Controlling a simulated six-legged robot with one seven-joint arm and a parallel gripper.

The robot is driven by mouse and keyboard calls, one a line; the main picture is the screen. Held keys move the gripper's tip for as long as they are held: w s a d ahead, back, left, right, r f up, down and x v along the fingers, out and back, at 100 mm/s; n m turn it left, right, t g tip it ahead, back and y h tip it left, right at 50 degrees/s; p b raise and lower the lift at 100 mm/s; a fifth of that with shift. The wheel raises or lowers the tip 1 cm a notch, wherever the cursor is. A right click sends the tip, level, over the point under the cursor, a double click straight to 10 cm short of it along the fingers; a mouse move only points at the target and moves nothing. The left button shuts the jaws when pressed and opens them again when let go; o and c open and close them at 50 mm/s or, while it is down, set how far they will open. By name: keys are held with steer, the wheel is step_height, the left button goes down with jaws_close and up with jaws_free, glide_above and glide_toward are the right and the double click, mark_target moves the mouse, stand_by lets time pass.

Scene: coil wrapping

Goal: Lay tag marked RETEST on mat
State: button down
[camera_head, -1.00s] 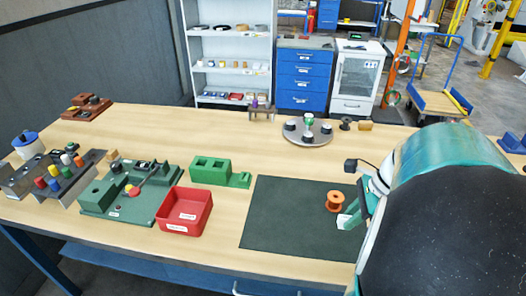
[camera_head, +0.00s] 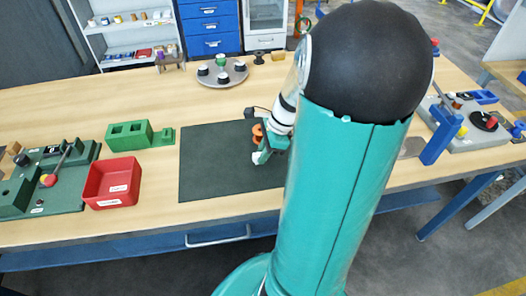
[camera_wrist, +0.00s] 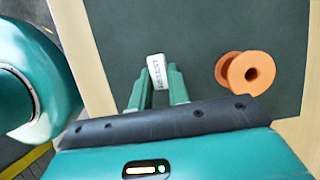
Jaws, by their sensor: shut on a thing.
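My gripper (camera_wrist: 156,82) is shut on a small white tag (camera_wrist: 156,70) with dark lettering that appears to read RETEST. The tag sits between the two green fingertips, over the dark green mat (camera_wrist: 205,25). In the head view my gripper (camera_head: 266,153) is over the right part of the mat (camera_head: 215,165), with the white tag (camera_head: 256,157) at its tip. I cannot tell whether the tag touches the mat. My arm hides the mat's right edge.
A red bin (camera_head: 112,183) and green block (camera_head: 130,134) stand left of the mat. The mat's left half is clear.

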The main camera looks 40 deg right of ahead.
steer(key=shift+f, duration=0.1)
steer(key=c, duration=1.3)
jaws_free()
steer(key=shift+c, duration=0.2)
steer(key=v, duration=1.2)
steer(key=s+a+r+n+t+h, duration=0.1)
steer(key=a+r+n+h, duration=0.1)
steer(key=a+n, duration=1)
steer(key=a+r+n+t+h, duration=0.1)
steer(key=a+r+n, duration=0.3)
steer(key=a+n, duration=0.9)
steer(key=shift+s+a+r+t+h, duration=0.25)
steer(key=shift+s+a+t+h, duration=0.2)
steer(key=shift+a, duration=0.8)
